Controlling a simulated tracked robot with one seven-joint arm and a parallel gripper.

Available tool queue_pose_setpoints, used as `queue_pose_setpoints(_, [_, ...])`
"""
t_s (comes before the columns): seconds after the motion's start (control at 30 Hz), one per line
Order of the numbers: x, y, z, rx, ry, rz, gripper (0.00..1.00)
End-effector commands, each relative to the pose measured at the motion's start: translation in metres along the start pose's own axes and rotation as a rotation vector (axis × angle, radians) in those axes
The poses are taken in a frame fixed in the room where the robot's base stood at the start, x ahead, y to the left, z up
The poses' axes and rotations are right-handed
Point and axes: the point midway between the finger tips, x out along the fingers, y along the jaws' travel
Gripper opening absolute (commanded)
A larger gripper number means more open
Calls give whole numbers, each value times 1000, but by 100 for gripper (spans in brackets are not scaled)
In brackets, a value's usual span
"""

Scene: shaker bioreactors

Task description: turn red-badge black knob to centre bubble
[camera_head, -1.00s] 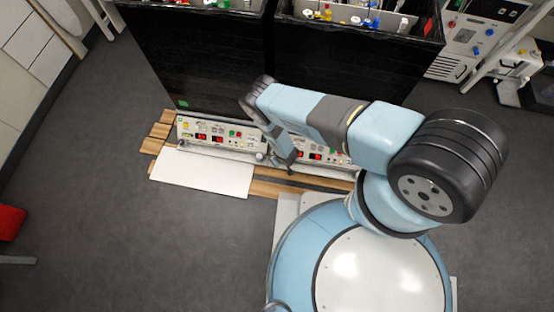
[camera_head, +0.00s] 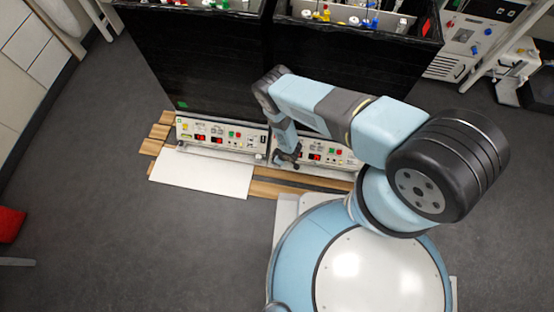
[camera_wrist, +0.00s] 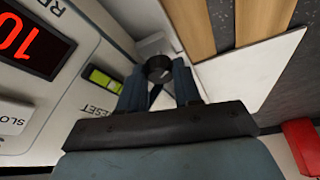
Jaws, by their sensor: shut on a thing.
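A small black round knob (camera_wrist: 158,68) sits on a pale bracket at the front corner of a white control unit, between my fingertips in the wrist view. My gripper (camera_wrist: 160,78) is shut on it, one dark finger on each side. In the head view my gripper (camera_head: 287,160) is low at the left end of the right-hand control unit (camera_head: 335,153). The knob is too small to make out there. A red badge (camera_head: 427,27) is on the right black cabinet. I cannot make out a bubble in either view.
The left control unit (camera_head: 222,133) stands close beside my gripper, with a green badge (camera_head: 182,104) on the cabinet behind. A white board (camera_head: 202,172) and wooden slats (camera_head: 275,188) lie in front.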

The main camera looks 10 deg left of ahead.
Motion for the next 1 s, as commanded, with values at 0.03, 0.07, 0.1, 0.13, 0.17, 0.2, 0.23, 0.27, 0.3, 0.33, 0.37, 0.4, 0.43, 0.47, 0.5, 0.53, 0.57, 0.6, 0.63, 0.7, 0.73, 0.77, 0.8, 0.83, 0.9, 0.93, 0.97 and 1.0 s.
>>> queue_pose_setpoints(0.03, [0, -1, 0, 0, 0, 0, 3])
queue_pose_setpoints(0.07, [0, -1, 0, 1, 0, 0, 3])
queue_pose_setpoints(0.1, [0, -1, 0, 1, 0, 0, 3])
queue_pose_setpoints(0.13, [0, -1, 0, 1, 0, 0, 3])
queue_pose_setpoints(0.17, [0, -1, 0, 1, 0, 0, 35])
queue_pose_setpoints(0.2, [0, -1, 0, 1, 0, 0, 39])
queue_pose_setpoints(0.23, [0, -1, 0, 1, 0, 0, 42])
queue_pose_setpoints(0.27, [0, 0, 0, 1, 0, 0, 45])
queue_pose_setpoints(0.3, [0, 0, 0, 1, 0, 0, 48])
queue_pose_setpoints(0.33, [0, 0, 0, 1, 0, 0, 51])
queue_pose_setpoints(0.37, [0, 0, 0, 1, 0, 0, 54])
queue_pose_setpoints(0.4, [0, 0, 0, 1, 0, 1, 58])
queue_pose_setpoints(0.43, [0, 0, 0, 1, 0, 1, 59])
queue_pose_setpoints(0.47, [0, 1, 0, 1, 0, 2, 59])
queue_pose_setpoints(0.5, [0, 1, 0, 1, 0, 2, 59])
queue_pose_setpoints(0.53, [0, 2, 0, 1, 0, 2, 59])
queue_pose_setpoints(0.57, [0, 2, 0, 1, 0, 3, 59])
queue_pose_setpoints(0.6, [0, 2, 0, 1, 0, 3, 59])
queue_pose_setpoints(0.63, [0, 2, 0, 1, 0, 3, 59])
queue_pose_setpoints(0.7, [0, 3, 0, 1, 0, 4, 59])
queue_pose_setpoints(0.73, [0, 3, 0, 1, 0, 4, 59])
queue_pose_setpoints(0.77, [0, 3, 0, 1, 0, 5, 59])
queue_pose_setpoints(0.8, [0, 3, 0, 1, 0, 5, 59])
queue_pose_setpoints(0.83, [-1, 4, 0, 2, 0, 5, 59])
queue_pose_setpoints(0.9, [-3, 4, -1, 1, 0, 5, 59])
queue_pose_setpoints(0.93, [-5, 4, -1, 1, 0, 5, 59])
queue_pose_setpoints(0.97, [-7, 4, -1, 2, 0, 5, 59])
queue_pose_setpoints(1.0, [-10, 4, -2, 2, 0, 5, 59])
